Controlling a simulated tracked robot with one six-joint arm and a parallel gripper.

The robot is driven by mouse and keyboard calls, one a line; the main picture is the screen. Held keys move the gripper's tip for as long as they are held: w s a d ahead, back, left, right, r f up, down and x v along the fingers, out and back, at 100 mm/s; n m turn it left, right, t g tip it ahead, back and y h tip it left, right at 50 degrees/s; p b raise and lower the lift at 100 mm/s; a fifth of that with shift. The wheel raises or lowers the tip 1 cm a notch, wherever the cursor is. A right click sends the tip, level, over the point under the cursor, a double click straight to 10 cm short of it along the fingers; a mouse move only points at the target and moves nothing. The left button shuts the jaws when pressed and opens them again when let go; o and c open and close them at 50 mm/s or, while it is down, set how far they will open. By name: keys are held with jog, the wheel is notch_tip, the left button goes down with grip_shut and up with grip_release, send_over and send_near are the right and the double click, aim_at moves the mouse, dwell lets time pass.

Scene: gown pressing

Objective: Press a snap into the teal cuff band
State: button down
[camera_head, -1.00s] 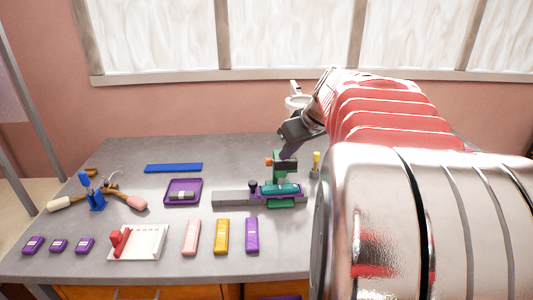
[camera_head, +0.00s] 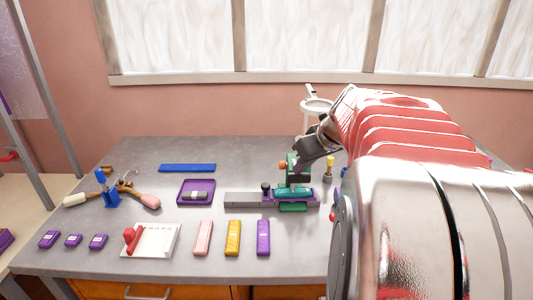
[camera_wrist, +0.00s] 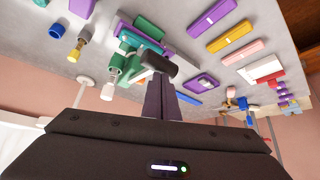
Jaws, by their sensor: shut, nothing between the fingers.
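The teal cuff band (camera_head: 293,191) lies on a purple carriage on the grey rail (camera_head: 243,199), under the small green press (camera_head: 298,166). In the wrist view the teal band (camera_wrist: 143,40) is partly covered by the green press (camera_wrist: 126,66). A dark cylindrical handle (camera_wrist: 158,64) sticks out from the press. My gripper (camera_wrist: 160,84) is shut and empty, its purple fingers just by this handle. I cannot tell whether they touch it. In the head view my gripper (camera_head: 304,155) is over the press, its fingertips partly hidden.
A purple tray (camera_head: 210,199) holds a grey piece left of the press. Pink (camera_head: 203,238), yellow (camera_head: 233,238) and purple (camera_head: 263,238) bands lie in front. A yellow-topped tool (camera_head: 330,163) stands right of the press. My arm hides the table's right side.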

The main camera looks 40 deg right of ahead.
aim_at(300, 178)
jog(key=shift+f, duration=0.2)
jog(key=shift+s+a+f, duration=0.1)
jog(key=shift+s+f, duration=0.05)
jog(key=shift+f, duration=0.5)
jog(key=shift+s+a+f, duration=0.1)
jog(key=shift+f, duration=0.5)
jog(key=shift+f, duration=2.05)
jog(key=shift+r, duration=0.2)
jog(key=shift+r, duration=0.5)
